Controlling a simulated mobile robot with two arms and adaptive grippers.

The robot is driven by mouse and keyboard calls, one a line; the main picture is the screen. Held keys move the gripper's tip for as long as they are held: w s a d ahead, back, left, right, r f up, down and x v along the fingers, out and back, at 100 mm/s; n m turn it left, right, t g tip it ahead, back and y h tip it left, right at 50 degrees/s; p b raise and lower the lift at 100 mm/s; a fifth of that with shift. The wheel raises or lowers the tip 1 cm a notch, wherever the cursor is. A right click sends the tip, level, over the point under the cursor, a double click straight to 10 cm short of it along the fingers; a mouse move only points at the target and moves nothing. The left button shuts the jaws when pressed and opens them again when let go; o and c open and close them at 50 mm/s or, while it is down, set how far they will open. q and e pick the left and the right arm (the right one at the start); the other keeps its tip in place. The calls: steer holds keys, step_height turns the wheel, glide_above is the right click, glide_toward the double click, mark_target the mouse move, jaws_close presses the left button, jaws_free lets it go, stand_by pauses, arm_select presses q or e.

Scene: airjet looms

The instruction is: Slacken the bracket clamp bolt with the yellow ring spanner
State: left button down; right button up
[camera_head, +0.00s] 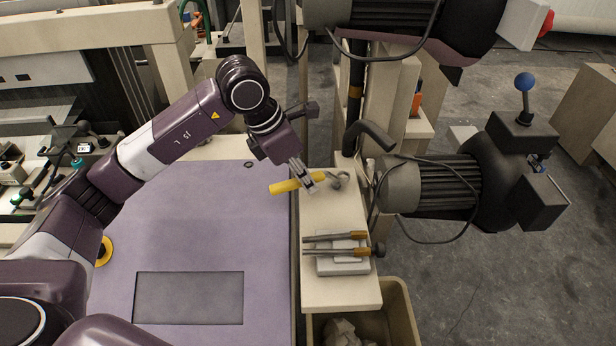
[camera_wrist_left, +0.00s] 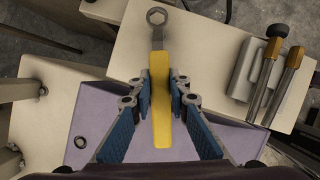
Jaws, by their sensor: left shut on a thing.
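The yellow ring spanner (camera_head: 288,185) is held by my left gripper (camera_head: 308,180) above the cream ledge, its grey ring end (camera_head: 340,180) pointing right, away from the yellow handle. In the left wrist view the blue-padded fingers of my left gripper (camera_wrist_left: 162,88) stand either side of the handle (camera_wrist_left: 161,110). I cannot pick out the bracket clamp bolt in either view. My right gripper is not in view.
Tools with brown-and-grey shafts (camera_head: 335,245) lie on a grey block on the cream ledge (camera_head: 340,290). A dark motor (camera_head: 430,185) with a looping cable is to the right. A bin (camera_head: 402,318) stands below. The purple panel (camera_head: 190,225) is clear.

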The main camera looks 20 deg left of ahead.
arm_select(q)
steer(key=w+m+p, duration=0.1)
steer(key=a+m+g+p, duration=0.1)
steer(key=m, duration=0.1)
steer(key=w+a+m+h+p, duration=0.1)
steer(key=shift+w+a+r+g, duration=0.1)
steer(key=shift+w+r+g, duration=0.05)
steer(key=shift+w+g, duration=0.15)
steer(key=m, duration=0.1)
steer(key=w+a+m+p, duration=0.1)
steer(key=shift+a+f+m+g+p, duration=0.15)
steer(key=shift+f+m+g+p, duration=0.15)
steer(key=shift+g, duration=0.1)
steer(key=shift+f+b, duration=0.85)
steer(key=shift+s, duration=0.1)
